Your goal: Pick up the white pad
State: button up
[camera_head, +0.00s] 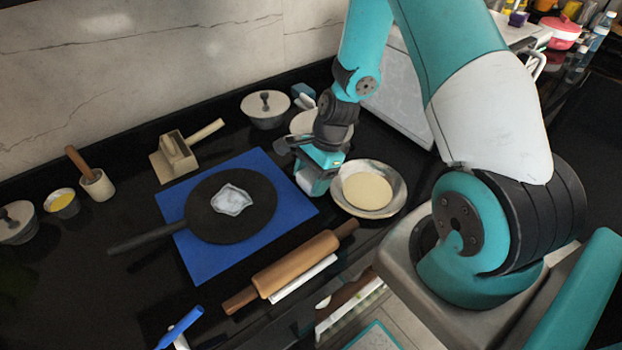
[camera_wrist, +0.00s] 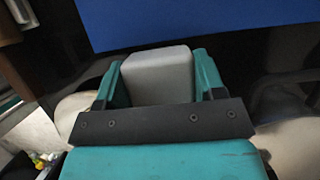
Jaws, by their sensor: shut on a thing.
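The white pad (camera_wrist: 158,78) is a pale grey-white block with rounded edges. In the wrist view it sits between the two teal fingers of my gripper (camera_wrist: 158,64), which is shut on it. In the head view my gripper (camera_head: 314,182) is low over the counter, between the right corner of the blue mat and a bowl. The pad cannot be made out clearly in the head view, and whether it touches the counter cannot be told.
A black pan (camera_head: 258,215) with a whitish crumpled piece (camera_head: 232,199) rests on the blue mat (camera_head: 200,262). A bowl (camera_head: 399,187) stands close right of my gripper. A rolling pin (camera_head: 297,263) lies in front.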

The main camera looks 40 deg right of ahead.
aim_at(311, 175)
notch_tip(311, 175, up, 20)
jog(key=shift+f, duration=0.15)
